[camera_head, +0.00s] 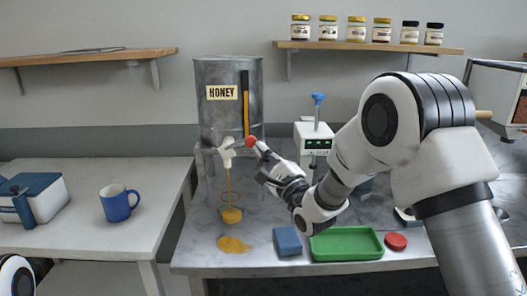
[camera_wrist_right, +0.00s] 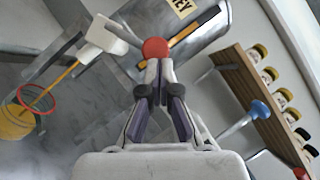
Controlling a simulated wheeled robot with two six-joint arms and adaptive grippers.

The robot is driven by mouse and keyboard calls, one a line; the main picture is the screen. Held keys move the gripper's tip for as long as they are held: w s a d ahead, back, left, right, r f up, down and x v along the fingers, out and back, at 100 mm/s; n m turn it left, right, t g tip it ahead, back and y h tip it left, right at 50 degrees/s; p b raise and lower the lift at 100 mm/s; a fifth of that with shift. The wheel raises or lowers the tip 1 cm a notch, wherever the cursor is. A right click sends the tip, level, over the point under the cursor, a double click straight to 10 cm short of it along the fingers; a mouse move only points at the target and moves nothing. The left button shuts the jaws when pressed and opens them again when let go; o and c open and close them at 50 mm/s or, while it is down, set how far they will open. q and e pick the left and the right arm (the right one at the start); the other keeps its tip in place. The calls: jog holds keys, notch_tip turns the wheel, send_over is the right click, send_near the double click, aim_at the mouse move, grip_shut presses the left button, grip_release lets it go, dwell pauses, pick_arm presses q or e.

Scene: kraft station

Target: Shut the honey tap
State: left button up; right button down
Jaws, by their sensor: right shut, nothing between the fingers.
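A grey metal tank (camera_head: 218,124) labelled HONEY stands at the back of the counter. Its white tap (camera_head: 227,156) is at the lower front and has a red ball knob (camera_head: 251,141) on its right side. My left gripper is not in view.
A honey puddle (camera_head: 233,245) lies on the counter. A blue block (camera_head: 287,241), green tray (camera_head: 346,245) and red disc (camera_head: 396,242) lie at the front. A white device with a blue-topped lever (camera_head: 318,98) stands behind my right arm. A blue mug (camera_head: 117,204) is on the left table.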

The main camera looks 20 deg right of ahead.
jog(key=a+r+n+g+p, duration=0.3)
jog(key=r+n+p, duration=0.3)
jog(key=p, duration=0.3)
jog(key=shift+w+n+g, duration=0.45)
jog(key=shift+n+g, duration=0.15)
jog(key=shift+g, duration=0.1)
